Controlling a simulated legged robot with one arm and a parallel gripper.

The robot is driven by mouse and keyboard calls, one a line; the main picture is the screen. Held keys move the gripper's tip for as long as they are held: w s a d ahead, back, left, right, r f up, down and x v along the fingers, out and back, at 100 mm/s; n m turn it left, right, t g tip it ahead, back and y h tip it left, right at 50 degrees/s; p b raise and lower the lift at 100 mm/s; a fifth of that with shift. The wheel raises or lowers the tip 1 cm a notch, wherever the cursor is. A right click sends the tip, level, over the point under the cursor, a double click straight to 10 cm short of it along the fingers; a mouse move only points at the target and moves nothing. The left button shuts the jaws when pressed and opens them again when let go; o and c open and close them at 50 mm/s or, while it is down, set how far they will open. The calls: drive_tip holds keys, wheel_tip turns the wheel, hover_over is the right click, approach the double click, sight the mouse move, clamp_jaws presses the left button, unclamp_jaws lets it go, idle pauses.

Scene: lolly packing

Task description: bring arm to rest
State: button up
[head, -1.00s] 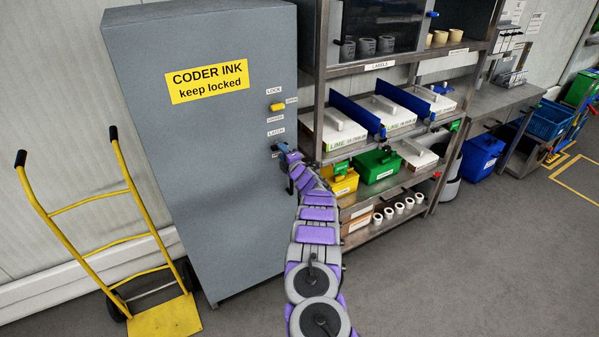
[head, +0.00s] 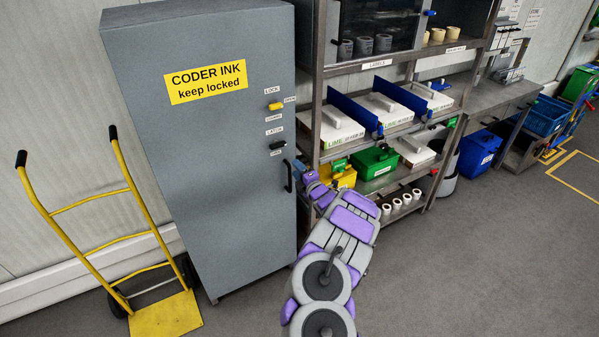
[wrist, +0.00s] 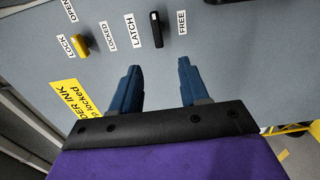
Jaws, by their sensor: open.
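My gripper (head: 311,176) is in front of the right edge of the grey ink cabinet (head: 190,190), close to its black door handle (head: 289,176). In the wrist view, its two blue fingers (wrist: 158,72) are apart, with nothing between them. They point at the cabinet front, towards the black latch knob (wrist: 156,30) between the LATCH and FREE labels, without visible contact. A yellow lock knob (wrist: 82,45) sits to the left there. In the head view, the yellow knob (head: 276,106) is above the black latch (head: 277,144). The cabinet door looks shut. My arm is partly folded.
A yellow hand truck (head: 90,225) stands left of the cabinet. A metal shelf rack (head: 318,120) with lime boxes, coloured bins and rolls stands right of it, behind my arm. The grey floor (head: 460,270) at right is open.

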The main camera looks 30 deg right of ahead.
drive_tip(key=shift+s, duration=0.65)
drive_tip(key=w+a+r+m+g+b, duration=0.25)
drive_tip(key=a+r+m, duration=0.35)
drive_tip(key=a+r, duration=0.5)
drive_tip(key=s+a+r+m+g+y, duration=0.25)
drive_tip(key=s+a+g, duration=0.35)
drive_tip(key=s+a, duration=0.55)
drive_tip(key=s+a+m+g+h+b, duration=0.1)
drive_tip(key=s+m+g, duration=0.2)
drive_tip(key=s, duration=1.3)
drive_tip(key=s+a+f+m+g+h+b, duration=0.1)
drive_tip(key=s+m+g, duration=0.2)
drive_tip(key=s, duration=1.3)
drive_tip(key=s+a+m+g+h+b, duration=0.1)
drive_tip(key=s+m+g, duration=0.3)
drive_tip(key=s, duration=1.3)
drive_tip(key=shift+a+f+g, duration=0.2)
drive_tip(key=shift+a+g, duration=0.4)
drive_tip(key=shift+g, duration=0.05)
